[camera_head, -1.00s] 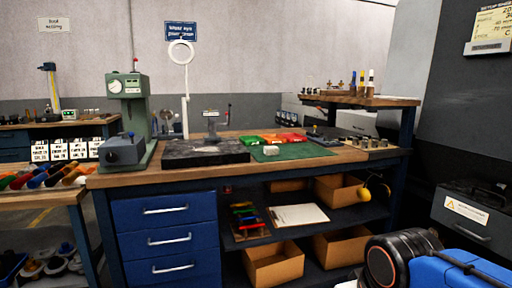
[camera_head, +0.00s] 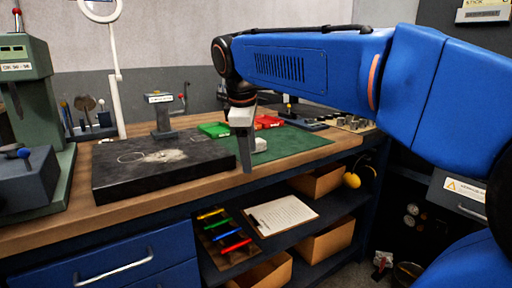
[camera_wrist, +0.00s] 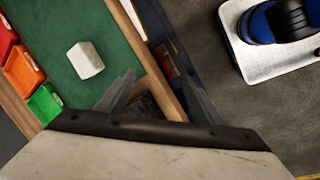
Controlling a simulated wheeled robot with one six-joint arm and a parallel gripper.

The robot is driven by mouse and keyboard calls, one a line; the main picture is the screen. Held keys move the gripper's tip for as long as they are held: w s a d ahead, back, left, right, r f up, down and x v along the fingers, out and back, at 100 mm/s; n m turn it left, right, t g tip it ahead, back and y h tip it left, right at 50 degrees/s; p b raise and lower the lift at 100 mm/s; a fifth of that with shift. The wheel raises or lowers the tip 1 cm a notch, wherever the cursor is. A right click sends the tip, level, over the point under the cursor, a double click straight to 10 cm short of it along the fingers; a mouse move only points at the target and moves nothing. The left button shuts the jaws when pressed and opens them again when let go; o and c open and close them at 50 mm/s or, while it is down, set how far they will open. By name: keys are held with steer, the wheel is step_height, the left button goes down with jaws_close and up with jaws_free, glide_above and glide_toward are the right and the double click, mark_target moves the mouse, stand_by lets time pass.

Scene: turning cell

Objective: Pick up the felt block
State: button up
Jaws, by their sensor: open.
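The felt block (camera_head: 260,145) is a small whitish block lying on the green mat (camera_head: 300,142) on the bench. In the wrist view the whole felt block (camera_wrist: 86,60) shows on the mat, to the left of my gripper (camera_wrist: 158,88). The jaws are open and empty, over the bench's front edge, apart from the block.
A black surface plate (camera_head: 160,168) lies left of the mat. Green and red bins (camera_head: 213,129) stand behind the mat, and small metal parts (camera_head: 350,123) at the right. A shelf below holds a clipboard (camera_head: 281,215) and cardboard boxes.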

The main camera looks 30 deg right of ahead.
steer(key=w+d+r+n+g+h, duration=0.25)
steer(key=w+r+n, duration=0.45)
steer(key=w+r, duration=0.6)
glide_toward(261, 144)
steer(key=w+f, duration=0.2)
steer(key=f, duration=0.1)
steer(key=shift+w+d+f+n+y, duration=0.1)
steer(key=shift+w+d+n+y, duration=0.05)
steer(key=shift+n+y, duration=0.15)
steer(key=shift+x, duration=2.75)
steer(key=shift+w+d, duration=0.15)
steer(key=shift+c, duration=0.6)
steer(key=c, duration=1)
